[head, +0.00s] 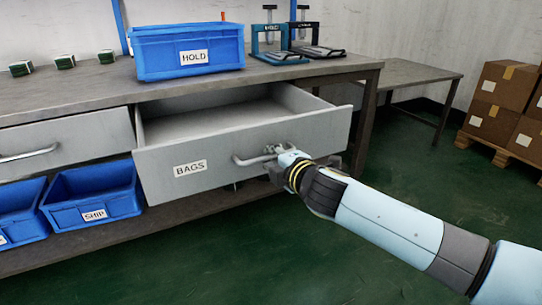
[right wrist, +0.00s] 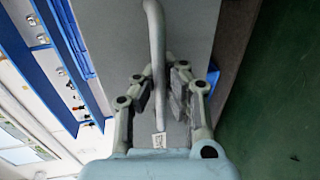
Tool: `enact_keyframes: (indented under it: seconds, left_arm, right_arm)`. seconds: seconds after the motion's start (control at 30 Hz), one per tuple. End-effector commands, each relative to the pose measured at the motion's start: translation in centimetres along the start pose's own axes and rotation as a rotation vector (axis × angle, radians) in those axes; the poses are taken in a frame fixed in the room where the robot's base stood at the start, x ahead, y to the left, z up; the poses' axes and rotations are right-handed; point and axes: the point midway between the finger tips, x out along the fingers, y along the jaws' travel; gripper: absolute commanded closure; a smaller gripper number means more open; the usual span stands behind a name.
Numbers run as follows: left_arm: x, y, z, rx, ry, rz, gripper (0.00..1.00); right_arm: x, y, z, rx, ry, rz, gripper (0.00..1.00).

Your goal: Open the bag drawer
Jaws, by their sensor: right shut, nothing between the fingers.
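The bag drawer (head: 310,135), with a grey front labelled BAGS, stands well out from the bench. The visible part of its inside looks empty. Its curved metal handle (head: 242,160) is on the front and also runs up the middle of the right wrist view (right wrist: 157,40). My right gripper (head: 272,153) is shut at the right part of the handle, with no grip on it. In the right wrist view its fingers (right wrist: 160,78) lie either side of the handle's line; contact cannot be told. My left gripper is out of view.
A blue HOLD bin (head: 188,55) stands on the bench top (head: 70,92) above the drawer, beside two press-like stands (head: 280,55). Another drawer (head: 70,140) is shut at left. Blue bins (head: 95,192) sit below. The green floor (head: 420,165) in front is clear.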

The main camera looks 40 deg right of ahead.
Motion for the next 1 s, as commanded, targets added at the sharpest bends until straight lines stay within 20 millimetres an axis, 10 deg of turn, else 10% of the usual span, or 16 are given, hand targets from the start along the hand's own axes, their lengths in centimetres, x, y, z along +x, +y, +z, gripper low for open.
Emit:
enact_keyframes:
  seconds: [0.23, 0.57, 1.0]
  left_arm:
    - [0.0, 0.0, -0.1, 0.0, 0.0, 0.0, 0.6]
    - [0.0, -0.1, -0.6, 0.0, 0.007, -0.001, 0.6]
    - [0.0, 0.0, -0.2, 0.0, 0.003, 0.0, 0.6]
  right_arm:
    - [0.0, 0.0, 0.0, 0.0, 0.0, 0.0, 0.66]
    - [-0.5, 0.0, 0.0, 0.0, 0.0, -0.001, 0.66]
    - [-9.2, -0.1, 0.0, 0.0, 0.001, -0.002, 0.66]
